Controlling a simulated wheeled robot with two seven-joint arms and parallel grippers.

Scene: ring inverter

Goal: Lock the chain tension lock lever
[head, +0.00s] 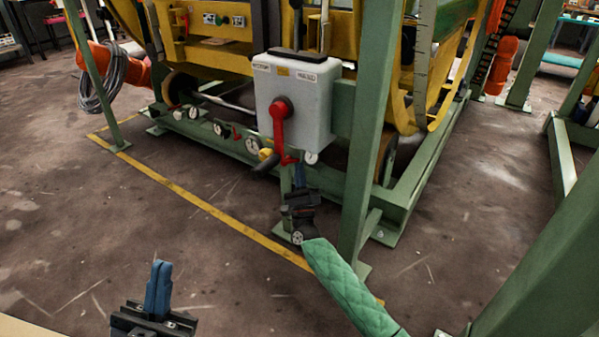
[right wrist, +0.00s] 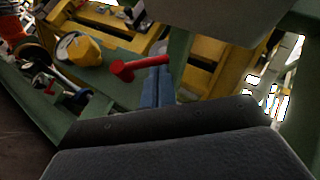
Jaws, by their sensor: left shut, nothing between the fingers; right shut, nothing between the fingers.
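A large red lever (head: 279,125) hangs down from its round hub on the front of a grey box. A short red piece (head: 288,159) shows at its lower end; I cannot tell whether it is a separate lever. In the right wrist view a red lever (right wrist: 140,66) with a round knob lies sideways under the grey box. My right gripper (head: 299,172) is shut just below the red piece. Its blue fingers (right wrist: 157,85) overlap the lever's right end in the wrist view; contact is unclear. My left gripper (head: 159,275) is shut and empty, low in front, far from the lever.
The grey box (head: 310,115) sits on a green frame, with a green post (head: 372,130) close right of my right arm. Gauges and small levers line a low green rail (head: 205,128) at left. A yellow knob (right wrist: 80,48) is near the lever. Floor at left is clear.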

